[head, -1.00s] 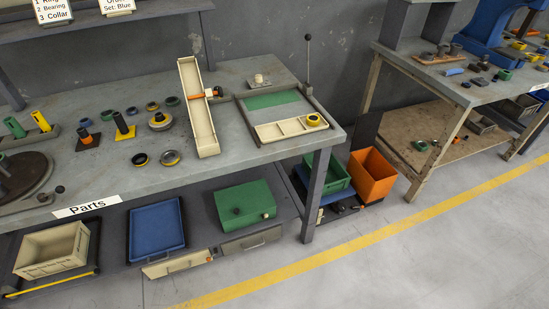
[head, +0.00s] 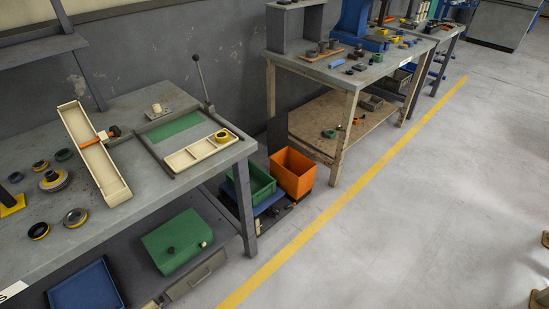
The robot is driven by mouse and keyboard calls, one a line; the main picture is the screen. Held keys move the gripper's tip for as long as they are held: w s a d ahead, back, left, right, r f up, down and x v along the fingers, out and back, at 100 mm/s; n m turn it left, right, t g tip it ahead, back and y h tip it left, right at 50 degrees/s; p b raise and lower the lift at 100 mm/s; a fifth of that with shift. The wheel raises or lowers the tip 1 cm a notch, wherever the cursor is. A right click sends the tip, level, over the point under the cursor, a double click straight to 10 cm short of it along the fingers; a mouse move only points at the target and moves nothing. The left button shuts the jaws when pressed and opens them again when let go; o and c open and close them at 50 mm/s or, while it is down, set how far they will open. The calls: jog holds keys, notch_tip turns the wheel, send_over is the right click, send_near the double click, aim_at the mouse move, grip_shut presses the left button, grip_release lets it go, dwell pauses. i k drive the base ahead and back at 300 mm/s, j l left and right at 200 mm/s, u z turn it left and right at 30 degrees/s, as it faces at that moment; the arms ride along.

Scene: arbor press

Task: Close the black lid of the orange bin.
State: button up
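The orange bin (head: 294,173) stands on the floor in the gap between the two workbenches, beside a green bin (head: 255,186). Its top is open and I can see into it. A dark, near-black panel (head: 277,134) stands upright behind the orange bin, against the wall side. It looks like the bin's lid standing open, but its hinge is too small to make out. My gripper is not in view.
The near workbench (head: 130,235) is on the left, with a tilted cream tray and a lever. The far workbench (head: 345,75) stands behind the bin to the right. Open floor (head: 390,220) lies right of the yellow line. Tan shapes (head: 540,298) are cut off at the right edge.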

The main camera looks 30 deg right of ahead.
aim_at(277, 126)
jog(key=i+l, duration=0.95)
jog(key=i+l+u, duration=0.15)
jog(key=i+l, duration=1.85)
jog(key=i+u, duration=0.05)
